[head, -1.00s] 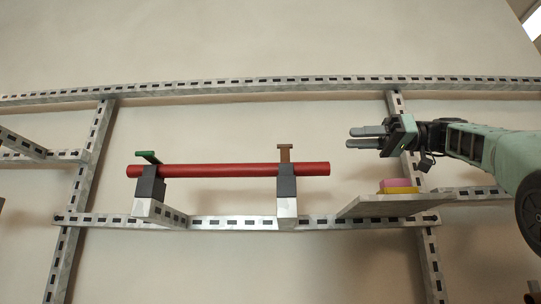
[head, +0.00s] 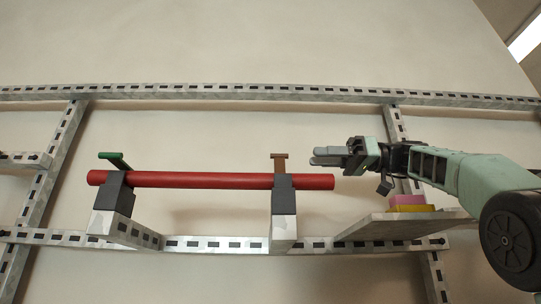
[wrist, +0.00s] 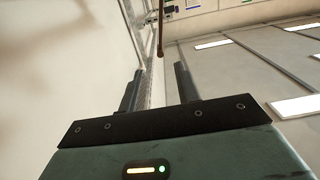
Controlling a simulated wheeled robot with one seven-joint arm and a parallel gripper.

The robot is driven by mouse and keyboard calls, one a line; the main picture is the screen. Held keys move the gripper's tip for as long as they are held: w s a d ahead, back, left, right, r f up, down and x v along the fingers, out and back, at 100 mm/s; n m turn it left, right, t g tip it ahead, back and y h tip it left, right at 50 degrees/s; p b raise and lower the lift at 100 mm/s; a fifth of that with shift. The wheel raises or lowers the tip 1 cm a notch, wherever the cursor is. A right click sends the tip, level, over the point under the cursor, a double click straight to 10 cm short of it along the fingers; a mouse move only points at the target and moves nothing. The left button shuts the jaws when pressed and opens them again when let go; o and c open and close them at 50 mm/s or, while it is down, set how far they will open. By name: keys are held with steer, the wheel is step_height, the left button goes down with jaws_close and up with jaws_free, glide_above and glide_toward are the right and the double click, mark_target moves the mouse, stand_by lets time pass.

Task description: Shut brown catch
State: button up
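The brown catch (head: 279,163) is a T-shaped lever standing upright above the right dark clamp block (head: 284,194), which holds the red pipe (head: 205,181). My gripper (head: 327,156) is to the right of the brown catch, at about its height in the picture, with its fingers pointing left and a gap between them and the catch. In the wrist view my gripper (wrist: 158,85) shows its two fingers apart with nothing between them. A thin brown piece (wrist: 160,30) shows beyond the fingertips there, probably the brown catch.
A green catch (head: 113,160) sits tilted on the left clamp block (head: 115,194). A shelf (head: 385,227) below my arm carries pink (head: 407,199) and yellow (head: 402,208) blocks. Slotted metal rails (head: 200,244) run along the wall. Space above the pipe is clear.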

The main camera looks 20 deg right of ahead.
mark_target(274, 156)
steer(key=p+x, duration=0.3)
steer(key=x, duration=0.9)
jaws_close()
